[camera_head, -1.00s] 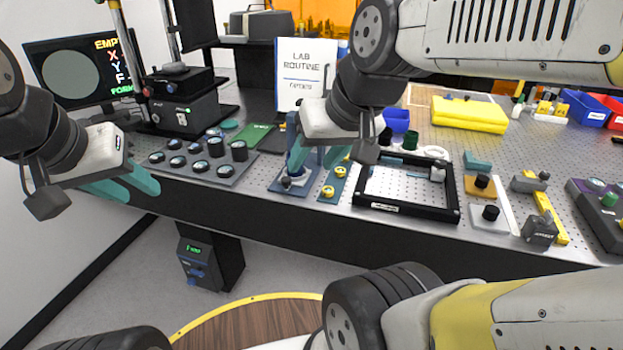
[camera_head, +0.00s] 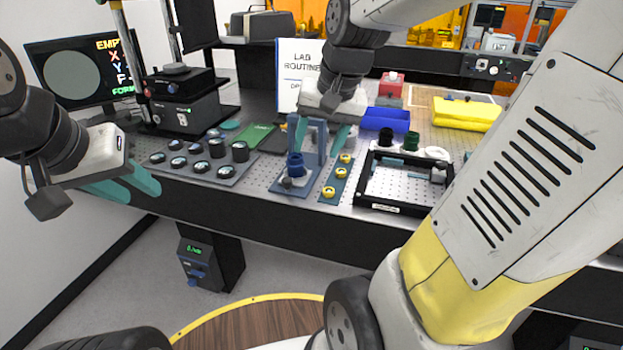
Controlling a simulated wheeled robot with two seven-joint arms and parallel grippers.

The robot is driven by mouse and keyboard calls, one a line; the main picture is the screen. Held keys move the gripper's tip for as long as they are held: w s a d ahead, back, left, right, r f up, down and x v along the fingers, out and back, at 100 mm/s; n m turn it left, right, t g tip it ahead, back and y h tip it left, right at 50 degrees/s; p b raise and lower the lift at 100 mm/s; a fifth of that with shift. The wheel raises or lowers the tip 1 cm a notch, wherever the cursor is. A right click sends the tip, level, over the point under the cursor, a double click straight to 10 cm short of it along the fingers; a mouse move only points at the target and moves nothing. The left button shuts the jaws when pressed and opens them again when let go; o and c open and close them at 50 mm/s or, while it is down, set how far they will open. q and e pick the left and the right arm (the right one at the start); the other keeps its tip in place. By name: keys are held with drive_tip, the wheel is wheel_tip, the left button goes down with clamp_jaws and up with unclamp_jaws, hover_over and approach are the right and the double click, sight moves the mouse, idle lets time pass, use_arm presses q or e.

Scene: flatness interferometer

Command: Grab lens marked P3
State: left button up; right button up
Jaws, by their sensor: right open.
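Several round lenses in dark mounts sit on a grey tray (camera_head: 222,181) on the optical table. Short ones (camera_head: 178,162) stand on the left, taller ones (camera_head: 240,151) at the back right. Their markings are too small to read, so I cannot tell which is P3. My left gripper (camera_head: 143,193) is open and empty, in front of the table's edge, left of the tray. My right gripper (camera_head: 318,150) is open, above and behind a blue stand (camera_head: 290,183) holding a blue cylinder (camera_head: 295,165), to the right of the lens tray.
A blue strip with yellow rings (camera_head: 341,174) and a black frame (camera_head: 392,208) lie right of the stand. A monitor (camera_head: 85,70) and black instrument (camera_head: 185,112) stand at the back left.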

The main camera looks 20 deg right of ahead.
drive_tip(key=w+d+f+m+g, duration=0.3)
drive_tip(key=w+d+f, duration=0.1)
drive_tip(key=w+f, duration=0.35)
drive_tip(key=m+g+h, duration=0.1)
drive_tip(key=m, duration=0.2)
approach(329, 190)
drive_tip(key=shift+a+f, duration=0.25)
drive_tip(key=shift+a, duration=0.15)
wheel_tip(329, 190, down, 8)
drive_tip(key=shift+d, duration=0.15)
clamp_jaws()
